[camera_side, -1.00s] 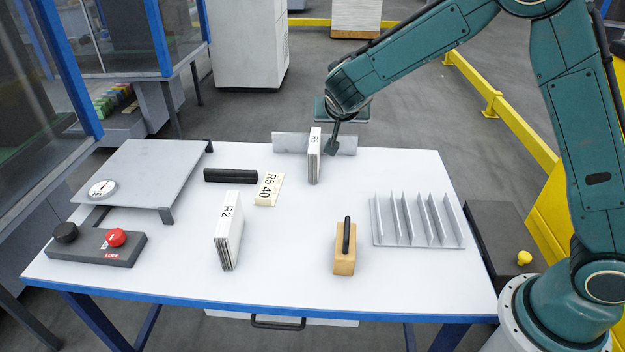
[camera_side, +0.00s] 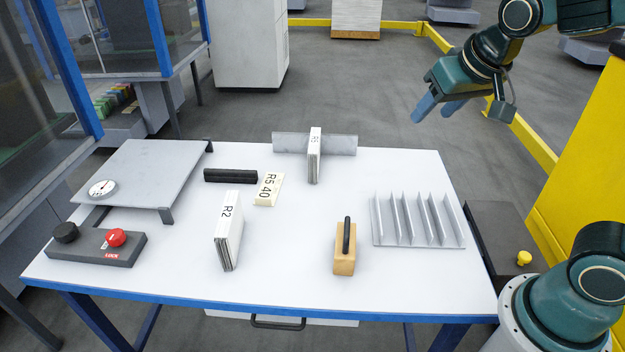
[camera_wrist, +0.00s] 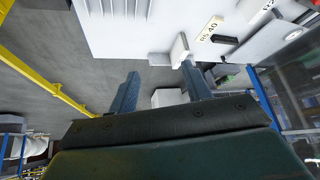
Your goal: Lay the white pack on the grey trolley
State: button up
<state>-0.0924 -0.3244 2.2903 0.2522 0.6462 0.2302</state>
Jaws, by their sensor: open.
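Two white packs with dark-edged layers stand upright on the table. One, marked R2 (camera_side: 229,232), is left of centre near the front. The other (camera_side: 314,158), its label too small to read surely, stands at the back edge against a low grey plate (camera_side: 343,145); it also shows in the wrist view (camera_wrist: 180,47). A flat grey platform on short legs (camera_side: 150,165), perhaps the trolley, stands at the left with a bare top except for a dial. My gripper (camera_side: 435,112) is open and empty, high beyond the table's back right corner, apart from both packs; it also shows in the wrist view (camera_wrist: 160,72).
A wooden block with black handle (camera_side: 345,260), a grey finned rack (camera_side: 447,238) and a control box with red button (camera_side: 100,250) stand nearer. The table's middle is clear.

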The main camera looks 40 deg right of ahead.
jog(key=s+a+n+y, duration=0.1)
jog(key=s+n, duration=0.3)
jog(key=s, duration=0.9)
jog(key=shift+a+f+y, duration=0.4)
jog(key=shift+a+f, duration=0.05)
jog(key=shift+a, duration=0.4)
